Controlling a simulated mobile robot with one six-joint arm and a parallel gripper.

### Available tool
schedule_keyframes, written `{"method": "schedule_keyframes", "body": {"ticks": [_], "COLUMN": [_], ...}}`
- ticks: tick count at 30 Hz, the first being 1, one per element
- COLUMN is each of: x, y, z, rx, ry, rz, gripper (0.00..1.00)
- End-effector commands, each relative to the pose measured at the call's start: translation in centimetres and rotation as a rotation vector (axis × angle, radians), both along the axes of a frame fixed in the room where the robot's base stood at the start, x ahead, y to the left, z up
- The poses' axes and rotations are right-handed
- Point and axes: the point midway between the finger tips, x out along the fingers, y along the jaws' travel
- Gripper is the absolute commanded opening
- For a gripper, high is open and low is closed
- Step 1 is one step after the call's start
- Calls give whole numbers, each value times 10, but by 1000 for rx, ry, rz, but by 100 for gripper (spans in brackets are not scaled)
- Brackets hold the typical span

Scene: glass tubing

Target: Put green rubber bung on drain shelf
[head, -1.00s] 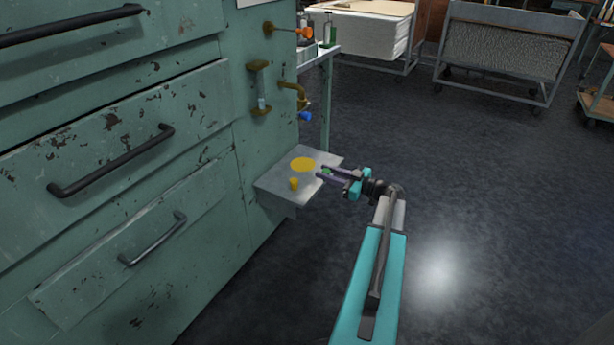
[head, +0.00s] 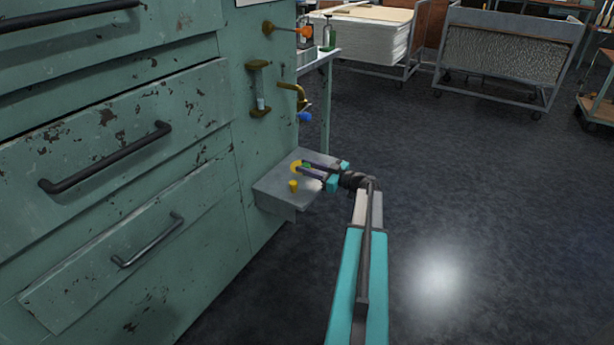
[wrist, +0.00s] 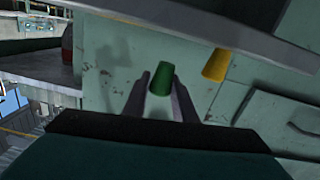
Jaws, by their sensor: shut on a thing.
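The green rubber bung (wrist: 160,78) is between the fingers of my gripper (wrist: 160,92) in the wrist view, and the fingers are shut on it. In the head view my gripper (head: 308,167) is over the drain shelf (head: 272,188), a grey metal plate on the side of the green cabinet. The bung (head: 306,165) shows there as a small green patch, partly hidden by the fingers. Behind it is a yellow disc (head: 296,165) on the shelf, partly covered. I cannot tell whether the bung touches the shelf.
A yellow bung (head: 293,185) stands on the shelf near its front; it also shows in the wrist view (wrist: 216,65). Brass taps (head: 299,97) and a sight tube (head: 259,88) are on the cabinet wall above.

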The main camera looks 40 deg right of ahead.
Motion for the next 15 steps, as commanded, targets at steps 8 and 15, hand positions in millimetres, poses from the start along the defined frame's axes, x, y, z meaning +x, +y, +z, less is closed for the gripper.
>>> {"method": "schedule_keyframes", "body": {"ticks": [8,15], "x": [0,-1], "y": [0,-1], "z": [-25,-35], "rx": [0,-1], "ry": [0,0], "rz": [0,-1], "gripper": [4,4]}}
